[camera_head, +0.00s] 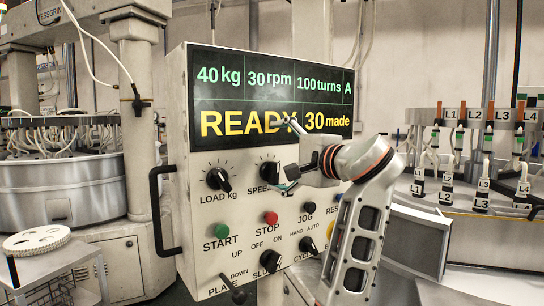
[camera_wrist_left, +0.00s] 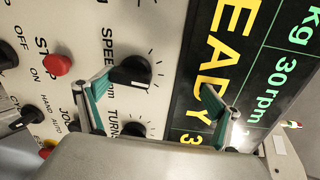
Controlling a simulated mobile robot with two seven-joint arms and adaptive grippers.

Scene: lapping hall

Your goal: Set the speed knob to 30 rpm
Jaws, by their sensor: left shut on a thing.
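The speed knob (camera_head: 268,171) is a black knob on the pale control panel (camera_head: 205,130), partly covered by my left gripper (camera_head: 288,157) in the head view. In the left wrist view the speed knob (camera_wrist_left: 130,73) lies between the teal-padded fingers of my left gripper (camera_wrist_left: 155,97), nearer the left finger. The fingers stand well apart; their contact with the knob is hard to see. The panel display (camera_head: 270,95) reads 40 kg, 30 rpm, 100 turns, A, and below that READY, 30 made. My right gripper is not in view.
The load knob (camera_head: 217,178) is left of the speed knob. Below are a green start button (camera_head: 222,231), a red stop button (camera_head: 271,217) and several switches. The turns knob (camera_wrist_left: 133,128) is close by. A black handle (camera_head: 157,210) edges the panel.

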